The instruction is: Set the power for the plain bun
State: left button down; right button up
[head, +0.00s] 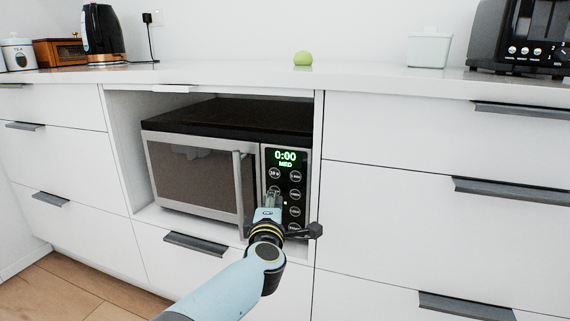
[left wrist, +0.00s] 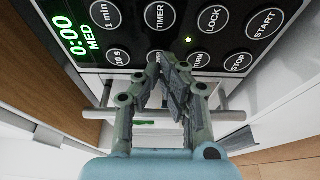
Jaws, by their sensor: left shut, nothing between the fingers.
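The microwave (head: 195,165) sits in an open bay under the counter, with its door shut. Its display (head: 285,158) reads 0:00 with MED below, also legible in the left wrist view (left wrist: 78,36). My left gripper (head: 272,195) is shut and empty in front of the button panel. In the left wrist view its fingertips (left wrist: 165,62) are at a button in the row with 10 s (left wrist: 117,57); they cover most of its label. I cannot tell whether they touch it. No bun shows; the dark door window hides the inside. My right gripper is not in view.
The microwave's vertical door handle (head: 239,190) stands out just left of my left gripper. Closed drawers flank the bay.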

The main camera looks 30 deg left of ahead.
pick_arm(q)
jog(key=s+d+p, duration=0.2)
jog(key=s+d, duration=0.1)
jog(key=s, duration=1)
jog(key=shift+s+p, duration=0.2)
jog(key=shift+p, duration=0.2)
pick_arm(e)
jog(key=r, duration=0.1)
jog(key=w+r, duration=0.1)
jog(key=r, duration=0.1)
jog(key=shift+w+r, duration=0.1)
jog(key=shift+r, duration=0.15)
